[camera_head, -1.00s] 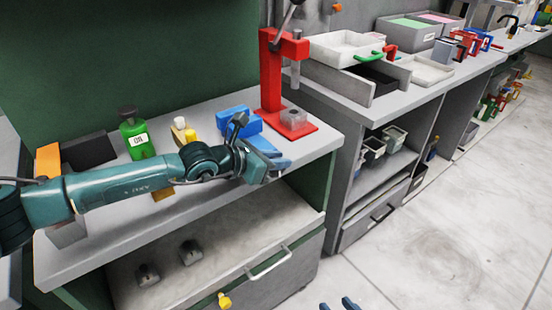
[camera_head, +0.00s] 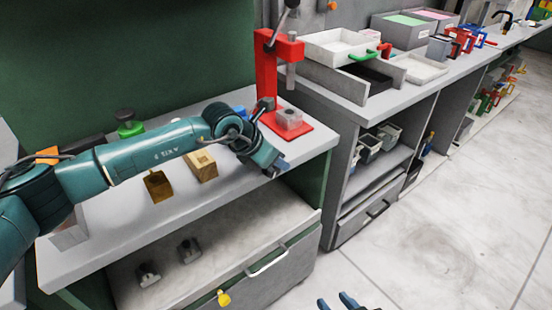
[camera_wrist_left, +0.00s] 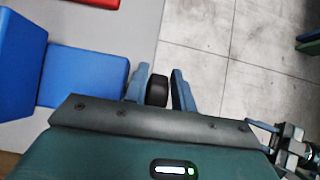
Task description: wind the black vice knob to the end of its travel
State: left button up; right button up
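The black vice knob (camera_wrist_left: 157,90) shows in the left wrist view, at the right end of the blue vice (camera_wrist_left: 85,77). My left gripper (camera_wrist_left: 160,88) has one finger on each side of the knob. The left finger looks close against it, and a thin gap seems to show at the right finger. In the head view my left gripper (camera_head: 275,160) is at the front edge of the bench, and my arm hides the knob and most of the vice. My right gripper (camera_head: 337,303) shows only its fingertips at the bottom edge, apart and empty.
A red press (camera_head: 268,75) stands just behind my left gripper, with a clear block (camera_head: 289,119) on its base. Wooden blocks (camera_head: 201,166) and a green bottle (camera_head: 130,128) are on the bench (camera_head: 110,240). The floor to the right is clear.

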pick_arm(q)
jog(key=shift+o, duration=0.3)
jog(key=v, duration=1.3)
jog(key=shift+b, duration=0.45)
pick_arm(e)
jog(key=shift+w+f, duration=0.1)
pick_arm(q)
jog(key=shift+r, duration=0.1)
jog(key=s+a+f+t+h+p, duration=0.3)
jog(key=a+f+h+p, duration=0.1)
jog(key=f+h+p, duration=0.1)
jog(key=x, duration=1.3)
jog(key=shift+w+a+f+p, duration=0.1)
jog(key=shift+w+f+p, duration=0.1)
jog(key=shift+f+p, duration=0.1)
jog(key=shift+y, duration=0.3)
pick_arm(e)
jog(key=r, duration=0.2)
jog(key=r+n, duration=0.1)
jog(key=shift+s+d, duration=0.2)
jog(key=shift+d, duration=0.1)
